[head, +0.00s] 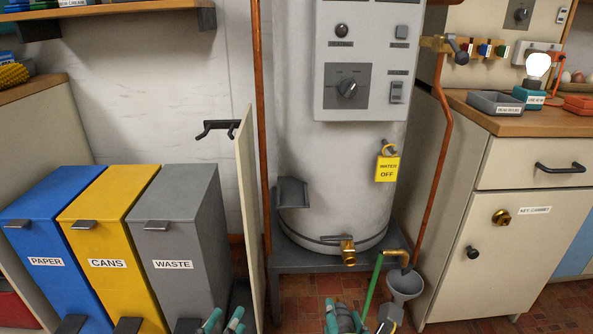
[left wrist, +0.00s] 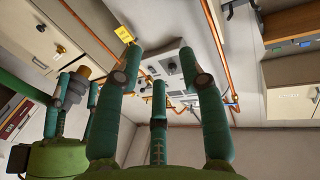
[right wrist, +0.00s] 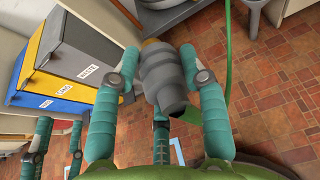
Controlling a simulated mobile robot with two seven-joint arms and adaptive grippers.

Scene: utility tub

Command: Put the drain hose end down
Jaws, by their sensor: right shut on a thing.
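My right gripper (head: 352,318) is at the bottom edge of the head view, shut on the drain hose end (right wrist: 163,75), a grey ribbed coupling with a brass tip. In the right wrist view the coupling sits between the fingers above the tiled floor. The held end also shows in the left wrist view (left wrist: 75,88). The green hose (head: 371,287) rises to a brass elbow at the grey funnel (head: 404,285). My left gripper (head: 224,321) is low in the head view; its fingers (left wrist: 160,70) are apart and empty.
The grey boiler (head: 335,160) with a brass outlet (head: 348,252) stands on a grey stand ahead. Blue, yellow and grey bins (head: 180,240) and a thin upright panel (head: 247,200) are at left. A cabinet (head: 500,220) is at right. Red-brown floor (right wrist: 270,90) is open below the right gripper.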

